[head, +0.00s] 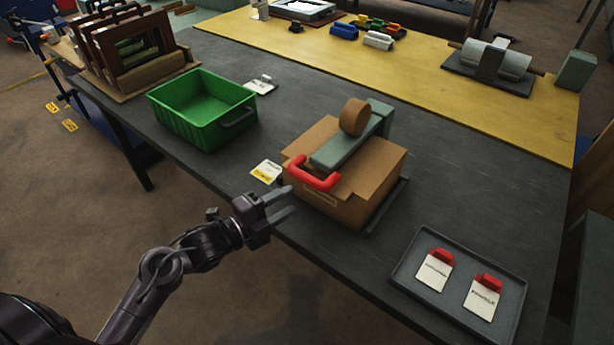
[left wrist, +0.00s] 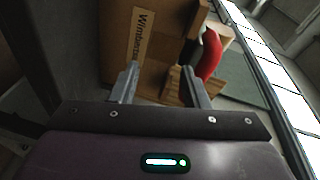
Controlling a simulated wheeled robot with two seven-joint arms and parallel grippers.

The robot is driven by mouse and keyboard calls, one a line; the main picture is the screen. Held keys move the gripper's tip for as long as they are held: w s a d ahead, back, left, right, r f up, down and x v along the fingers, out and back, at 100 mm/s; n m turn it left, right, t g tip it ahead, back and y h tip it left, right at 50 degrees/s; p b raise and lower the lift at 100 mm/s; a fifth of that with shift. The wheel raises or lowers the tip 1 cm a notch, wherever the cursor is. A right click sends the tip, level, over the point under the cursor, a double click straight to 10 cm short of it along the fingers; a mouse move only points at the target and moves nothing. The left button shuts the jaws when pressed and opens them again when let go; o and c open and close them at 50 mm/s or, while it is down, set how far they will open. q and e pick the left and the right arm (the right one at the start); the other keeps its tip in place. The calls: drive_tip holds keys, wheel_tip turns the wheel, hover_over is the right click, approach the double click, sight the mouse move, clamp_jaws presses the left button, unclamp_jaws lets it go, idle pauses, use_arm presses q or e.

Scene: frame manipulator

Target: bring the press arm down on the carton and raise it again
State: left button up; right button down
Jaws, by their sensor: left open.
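The carton (head: 325,198) is a brown cardboard box near the front edge of the dark table. The press arm (head: 345,146) is a grey-green bar lying over the carton's top, with a brown round piece on it and a red handle (head: 315,174) at its near end. I cannot tell whether the arm touches the carton. My left gripper (head: 279,203) is open and empty, just left of and in front of the handle, apart from it. In the left wrist view the carton's labelled side (left wrist: 140,40) and the red handle (left wrist: 209,54) lie beyond the fingers. My right gripper is not in view.
A green bin (head: 190,122) stands left of the carton. A grey tray (head: 407,264) with two red-clipped cards lies to the right. A small yellow-and-white card (head: 266,171) lies beside the carton. Wooden frames (head: 130,50) stand at the far left.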

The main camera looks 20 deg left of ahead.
sight(302, 178)
use_arm(q)
drive_tip(key=w+d+r+m+h, duration=0.1)
drive_tip(key=w+d+r+m+h+p, duration=0.1)
drive_tip(key=r+m+h, duration=0.1)
drive_tip(key=w+d+r+m+h+p, duration=0.1)
drive_tip(key=r+m, duration=0.1)
drive_tip(key=shift+w+d+r+h, duration=0.1)
drive_tip(key=shift+w+h, duration=0.15)
drive_tip(key=shift+h, duration=0.15)
drive_tip(key=shift+w+d, duration=0.35)
drive_tip(key=shift+d, duration=0.05)
clamp_jaws()
